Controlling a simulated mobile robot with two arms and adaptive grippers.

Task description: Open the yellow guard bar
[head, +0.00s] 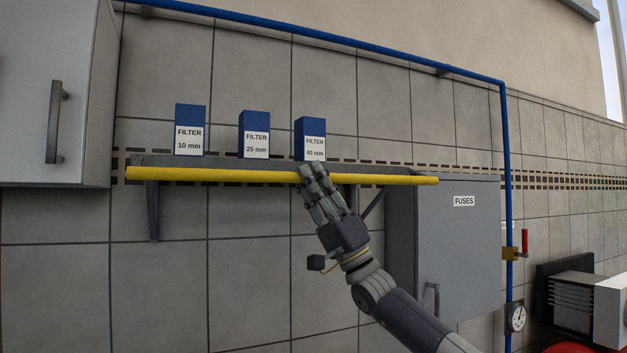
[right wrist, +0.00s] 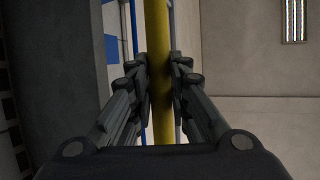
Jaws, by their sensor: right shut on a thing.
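The yellow guard bar (head: 220,176) runs level along the front of a grey wall shelf (head: 150,161) in the head view. My right gripper (head: 308,172) is shut on the bar, right of its middle and in front of the 40 mm filter box (head: 311,139). In the right wrist view the bar (right wrist: 159,60) passes between the fingers of my right gripper (right wrist: 162,85). The gripper hides a short part of the bar. My left gripper is not in view.
Blue filter boxes marked 10 mm (head: 190,130) and 25 mm (head: 255,134) also stand on the shelf. A grey fuse box (head: 460,250) is under the bar's right end. A wall cabinet (head: 45,90) is at the left, and a blue pipe (head: 507,200) runs down at the right.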

